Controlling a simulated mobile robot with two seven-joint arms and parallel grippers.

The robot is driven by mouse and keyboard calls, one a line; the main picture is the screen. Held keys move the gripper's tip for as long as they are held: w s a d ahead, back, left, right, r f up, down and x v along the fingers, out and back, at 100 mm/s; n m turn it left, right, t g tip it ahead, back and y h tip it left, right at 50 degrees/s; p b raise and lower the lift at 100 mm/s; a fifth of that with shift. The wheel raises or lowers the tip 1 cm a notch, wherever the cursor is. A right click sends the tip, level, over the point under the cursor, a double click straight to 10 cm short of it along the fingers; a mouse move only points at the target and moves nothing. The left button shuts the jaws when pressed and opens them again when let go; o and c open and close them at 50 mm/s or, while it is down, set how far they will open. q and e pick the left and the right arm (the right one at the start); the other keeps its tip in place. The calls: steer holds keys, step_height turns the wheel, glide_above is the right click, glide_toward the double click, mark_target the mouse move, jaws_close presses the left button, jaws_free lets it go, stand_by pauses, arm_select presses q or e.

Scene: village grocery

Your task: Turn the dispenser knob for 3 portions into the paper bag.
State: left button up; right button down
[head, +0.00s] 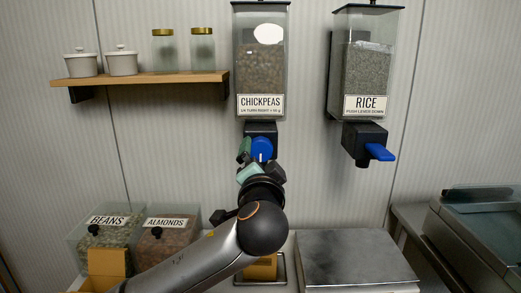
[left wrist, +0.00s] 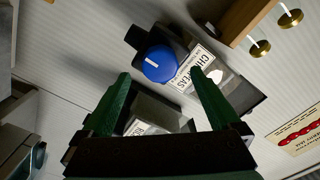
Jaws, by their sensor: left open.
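The chickpeas dispenser (head: 261,65) is a clear hopper on the wall, with a round blue knob (head: 261,149) below its label. The knob also shows in the left wrist view (left wrist: 160,64), with a white line on its face. My left gripper (head: 257,163) is open just in front of the knob. In the left wrist view its green fingers (left wrist: 161,76) are apart, and the knob lies beyond the tips, seemingly not gripped. A brown thing (head: 262,269), perhaps the paper bag, stands below on a metal tray, mostly hidden by my arm. My right gripper is not in view.
The rice dispenser (head: 366,65) with a blue lever (head: 380,152) hangs to the right. A wooden shelf (head: 150,78) with jars is at upper left. Bins of beans (head: 104,236) and almonds (head: 165,244) stand at lower left. A steel surface (head: 355,262) is at lower right.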

mark_target(261, 151)
arm_select(q)
steer(key=shift+w, duration=2.2)
steer(key=shift+c, duration=0.3)
